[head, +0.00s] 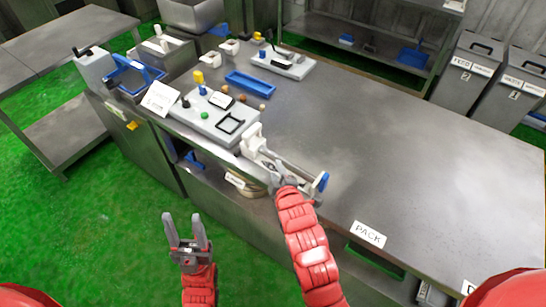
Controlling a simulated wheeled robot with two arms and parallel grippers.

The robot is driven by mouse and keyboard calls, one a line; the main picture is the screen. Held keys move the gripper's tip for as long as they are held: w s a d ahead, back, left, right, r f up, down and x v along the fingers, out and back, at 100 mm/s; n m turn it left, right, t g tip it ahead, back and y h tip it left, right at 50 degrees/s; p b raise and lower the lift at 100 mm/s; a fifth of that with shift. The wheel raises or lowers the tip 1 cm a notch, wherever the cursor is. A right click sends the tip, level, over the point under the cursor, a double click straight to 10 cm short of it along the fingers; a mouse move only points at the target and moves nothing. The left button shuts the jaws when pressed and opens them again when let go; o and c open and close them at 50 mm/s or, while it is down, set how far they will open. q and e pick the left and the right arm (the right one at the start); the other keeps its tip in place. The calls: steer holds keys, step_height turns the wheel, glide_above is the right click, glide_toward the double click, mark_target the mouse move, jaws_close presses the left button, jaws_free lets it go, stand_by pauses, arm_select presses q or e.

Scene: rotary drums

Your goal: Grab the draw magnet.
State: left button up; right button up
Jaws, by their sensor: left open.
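I cannot tell for certain which item is the draw magnet. A white and grey device (256,147) with a long bar ending in a blue tip (322,182) sits at the front edge of the grey workbench. My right gripper (279,172) is at this bar and covers part of it; whether its fingers are closed on it is unclear. My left gripper (187,226) is open and empty, pointing up in front of the bench, over the green floor.
The right part of the workbench (420,150) is clear, with a PACK label (369,234) on its front edge. A blue tray (250,83) lies behind the panel. A white sign (160,98) stands at the left. Grey bins (468,70) stand at the back right.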

mark_target(273, 158)
steer(key=p+x, duration=0.1)
steer(key=x, duration=0.2)
steer(key=shift+w, duration=0.15)
steer(key=shift+w+f+p, duration=0.25)
steer(key=shift+w+p, duration=0.35)
steer(key=shift+p, duration=0.05)
steer(key=x, duration=0.1)
steer(key=p+x, duration=0.1)
steer(key=x, duration=0.1)
steer(key=shift+d+f, duration=0.1)
steer(key=shift+d, duration=0.2)
steer(key=shift+w+a+f+p, duration=0.1)
steer(key=shift+w+f+p, duration=0.2)
steer(key=shift+w+p, duration=0.15)
jaws_close()
stand_by(0.4)
